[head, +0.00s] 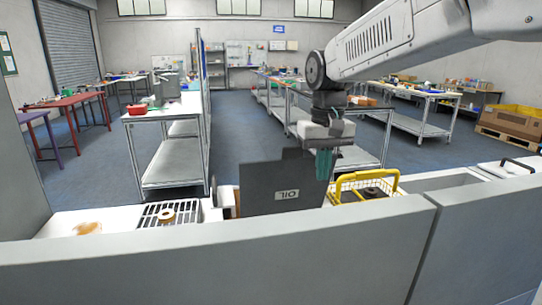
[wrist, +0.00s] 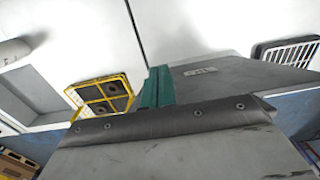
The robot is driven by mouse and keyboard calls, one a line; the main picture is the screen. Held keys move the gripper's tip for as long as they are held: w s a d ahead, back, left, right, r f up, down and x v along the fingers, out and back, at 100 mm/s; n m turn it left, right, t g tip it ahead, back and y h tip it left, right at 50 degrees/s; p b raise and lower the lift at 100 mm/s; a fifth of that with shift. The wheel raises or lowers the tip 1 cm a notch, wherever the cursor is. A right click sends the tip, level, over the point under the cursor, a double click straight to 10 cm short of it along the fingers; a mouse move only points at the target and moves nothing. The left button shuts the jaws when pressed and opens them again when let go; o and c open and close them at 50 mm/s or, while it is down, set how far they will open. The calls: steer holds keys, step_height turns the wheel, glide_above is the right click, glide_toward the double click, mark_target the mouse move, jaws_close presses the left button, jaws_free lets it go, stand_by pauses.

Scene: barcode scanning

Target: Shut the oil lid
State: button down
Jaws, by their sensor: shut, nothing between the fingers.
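The oil lid (head: 282,186) is a dark grey panel with a white label reading OIL upside down. It stands raised, nearly upright, on the counter in the head view. My gripper (head: 324,168) has green fingers, is shut and empty, and points down at the lid's right edge. In the wrist view my fingers (wrist: 156,88) lie beside the grey lid (wrist: 222,78), whose small label shows. I cannot tell whether the fingers touch the lid. The opening below the lid is hidden behind the front wall.
A yellow wire basket (head: 341,191) with dark round pieces stands right of the lid. An open bin (head: 445,183) is at right. The grey front wall (head: 230,257) runs across.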

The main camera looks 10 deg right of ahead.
steer(key=shift+w, duration=0.1)
steer(key=w+r, duration=0.2)
steer(key=w, duration=0.5)
stand_by(0.4)
steer(key=w, duration=0.6)
steer(key=shift+w, duration=0.1)
stand_by(0.3)
steer(key=w+f, duration=0.2)
steer(key=w, duration=0.3)
steer(key=shift+w+f, duration=0.15)
steer(key=shift+w, duration=0.25)
